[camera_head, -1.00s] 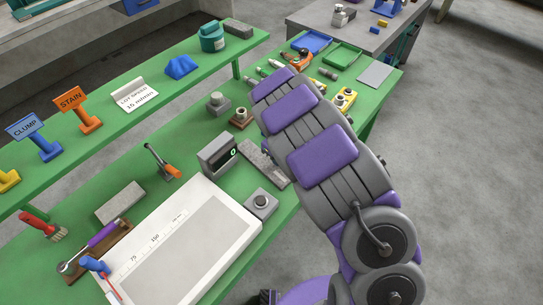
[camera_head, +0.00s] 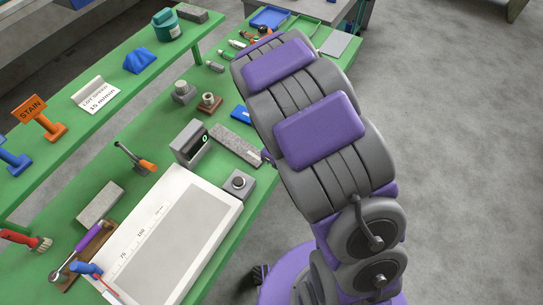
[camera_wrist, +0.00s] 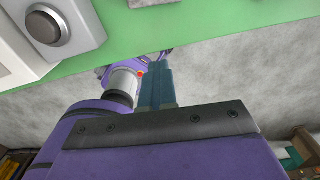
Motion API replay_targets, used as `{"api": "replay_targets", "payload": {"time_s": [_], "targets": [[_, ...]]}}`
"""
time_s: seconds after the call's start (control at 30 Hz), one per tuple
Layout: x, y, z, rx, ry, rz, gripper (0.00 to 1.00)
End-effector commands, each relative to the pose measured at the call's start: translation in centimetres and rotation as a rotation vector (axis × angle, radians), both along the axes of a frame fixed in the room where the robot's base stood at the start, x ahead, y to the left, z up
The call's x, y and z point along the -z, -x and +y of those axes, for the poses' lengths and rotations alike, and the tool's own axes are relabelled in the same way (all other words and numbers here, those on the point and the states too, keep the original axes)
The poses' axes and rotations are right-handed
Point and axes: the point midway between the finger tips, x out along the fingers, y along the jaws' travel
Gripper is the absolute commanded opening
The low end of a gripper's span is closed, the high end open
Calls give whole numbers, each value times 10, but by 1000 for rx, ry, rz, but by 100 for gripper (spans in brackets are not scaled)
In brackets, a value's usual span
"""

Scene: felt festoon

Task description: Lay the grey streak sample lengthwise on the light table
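The light table (camera_head: 213,218) is a white-framed panel with a grey screen and printed scale marks, lying on the green bench at lower left. A grey speckled strip (camera_head: 237,145) lies beyond its far right corner. Another grey slab (camera_head: 100,205) lies left of the panel. A third grey piece (camera_head: 193,14) lies on the raised shelf. I cannot tell which is the streak sample. In the wrist view, my gripper's teal fingers (camera_wrist: 157,82) are together, with no gap or held thing visible, over the floor by the bench edge. The arm hides the gripper in the head view.
A grey display box (camera_head: 190,142) and a grey button box (camera_head: 238,183) stand close to the panel. An orange-handled tool (camera_head: 134,158), a brush (camera_head: 27,239) and a purple-handled tool (camera_head: 84,247) lie left. Open floor is right of the bench.

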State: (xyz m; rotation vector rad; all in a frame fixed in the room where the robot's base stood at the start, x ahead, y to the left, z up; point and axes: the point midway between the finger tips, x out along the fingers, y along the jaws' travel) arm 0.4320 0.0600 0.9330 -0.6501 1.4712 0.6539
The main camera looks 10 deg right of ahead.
Motion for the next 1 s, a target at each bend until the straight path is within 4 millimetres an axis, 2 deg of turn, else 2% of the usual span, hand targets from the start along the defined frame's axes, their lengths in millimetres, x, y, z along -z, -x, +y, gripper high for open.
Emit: {"api": "replay_targets", "payload": {"time_s": [0.3, 1.0], "targets": [[0, 1, 0, 0, 0, 0, 0], [0, 0, 0, 0, -1, -1, 68]]}}
